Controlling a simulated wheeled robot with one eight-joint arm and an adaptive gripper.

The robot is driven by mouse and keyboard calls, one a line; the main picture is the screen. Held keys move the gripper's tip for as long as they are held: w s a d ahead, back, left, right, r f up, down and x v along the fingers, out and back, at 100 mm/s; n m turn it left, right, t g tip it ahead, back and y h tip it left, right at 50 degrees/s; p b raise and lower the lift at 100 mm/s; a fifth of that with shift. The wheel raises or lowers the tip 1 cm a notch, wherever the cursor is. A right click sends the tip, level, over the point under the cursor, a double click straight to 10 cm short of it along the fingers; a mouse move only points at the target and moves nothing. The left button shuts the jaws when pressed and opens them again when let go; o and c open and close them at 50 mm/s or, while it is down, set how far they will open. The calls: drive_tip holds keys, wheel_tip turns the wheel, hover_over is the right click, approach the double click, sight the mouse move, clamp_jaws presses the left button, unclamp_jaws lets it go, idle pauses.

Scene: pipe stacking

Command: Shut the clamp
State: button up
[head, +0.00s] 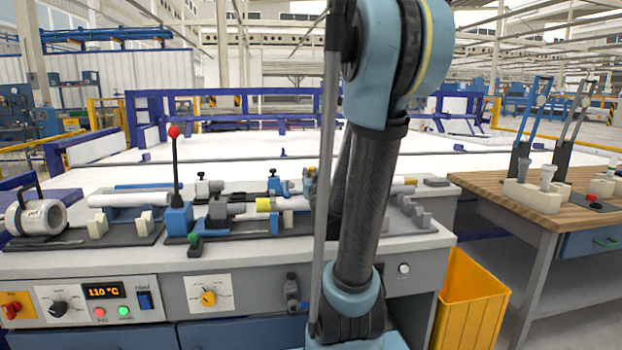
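On the grey workbench (120,262), a pipe machine holds a white pipe (243,225). A dark grey clamp-like block (219,208) sits around the pipe line, left of a yellow band (263,205). A blue block (179,218) left of it carries an upright black lever with a red knob (174,132). I cannot tell which part is the task's clamp, or whether it is open. My arm crosses the middle right of the view and hides the machine's right part. My gripper does not show.
A heater-like tool (44,217) and another white pipe (116,199) lie at the bench's left. A control panel (102,302) reads about 110 °C. A yellow bin (468,300) stands right of the bench, near a wooden-topped table (590,215).

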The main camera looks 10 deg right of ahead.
drive_tip(key=shift+o, duration=1)
drive_tip(key=s, duration=1.1)
drive_tip(key=shift+s+a+f, duration=0.25)
drive_tip(key=shift+f, duration=0.2)
drive_tip(key=shift+s, duration=0.1)
